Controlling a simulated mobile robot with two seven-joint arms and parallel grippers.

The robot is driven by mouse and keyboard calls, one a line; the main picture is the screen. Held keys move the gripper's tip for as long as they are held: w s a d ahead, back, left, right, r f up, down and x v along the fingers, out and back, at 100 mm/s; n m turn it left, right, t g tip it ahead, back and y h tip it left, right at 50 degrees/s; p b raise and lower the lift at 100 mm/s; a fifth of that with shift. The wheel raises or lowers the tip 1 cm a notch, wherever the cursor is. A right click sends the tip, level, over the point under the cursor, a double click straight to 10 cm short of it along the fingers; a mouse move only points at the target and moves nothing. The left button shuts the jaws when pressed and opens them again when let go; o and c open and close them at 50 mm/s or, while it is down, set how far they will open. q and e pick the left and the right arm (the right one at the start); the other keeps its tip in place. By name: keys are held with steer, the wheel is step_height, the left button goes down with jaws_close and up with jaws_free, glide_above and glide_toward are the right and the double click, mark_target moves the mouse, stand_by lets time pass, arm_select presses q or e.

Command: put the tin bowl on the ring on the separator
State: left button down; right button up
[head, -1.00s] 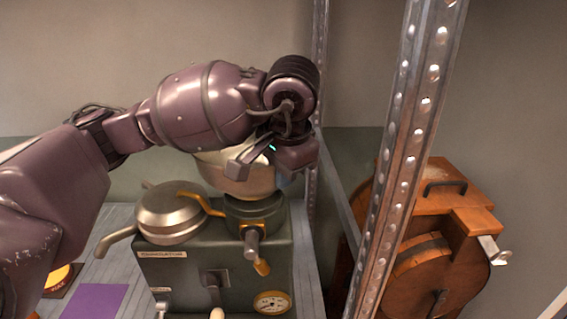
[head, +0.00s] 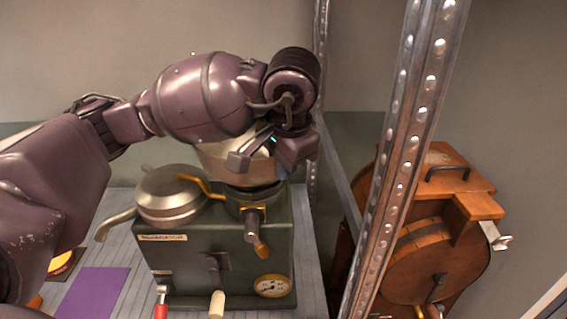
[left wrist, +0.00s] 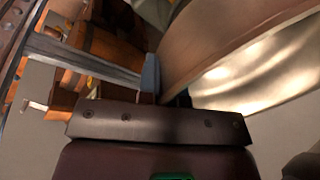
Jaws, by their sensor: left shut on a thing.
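The tin bowl (head: 217,160) is pale metal. My left gripper (head: 262,150) is shut on its rim from the right side. The bowl is roughly upright over the ring (head: 272,196) on top of the dark green separator (head: 185,262). The bowl's underside meets the ring in the head view; I cannot tell whether it touches or is seated. The gripper and wrist hide part of the bowl. In the left wrist view the bowl's wall (left wrist: 240,45) fills the upper right, beside a grey-blue fingertip (left wrist: 150,75). My right gripper is not in view.
A round metal lidded pan (head: 172,190) with a spout sits on the separator, left of the ring. A perforated metal post (head: 410,150) stands right of it, with a wooden drum machine (head: 435,255) beyond. A purple mat (head: 95,292) lies on the bench at lower left.

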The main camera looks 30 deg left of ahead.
arm_select(q)
steer(key=shift+f, duration=0.15)
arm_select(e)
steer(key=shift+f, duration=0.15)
arm_select(q)
steer(key=shift+f+b, duration=0.2)
steer(key=shift+b, duration=0.1)
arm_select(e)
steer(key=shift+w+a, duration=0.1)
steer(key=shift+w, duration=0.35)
arm_select(q)
steer(key=shift+f, duration=0.1)
steer(key=c, duration=1.2)
jaws_free()
steer(key=v, duration=0.4)
steer(key=shift+r, duration=0.3)
steer(key=v, duration=0.6)
steer(key=shift+p, duration=0.4)
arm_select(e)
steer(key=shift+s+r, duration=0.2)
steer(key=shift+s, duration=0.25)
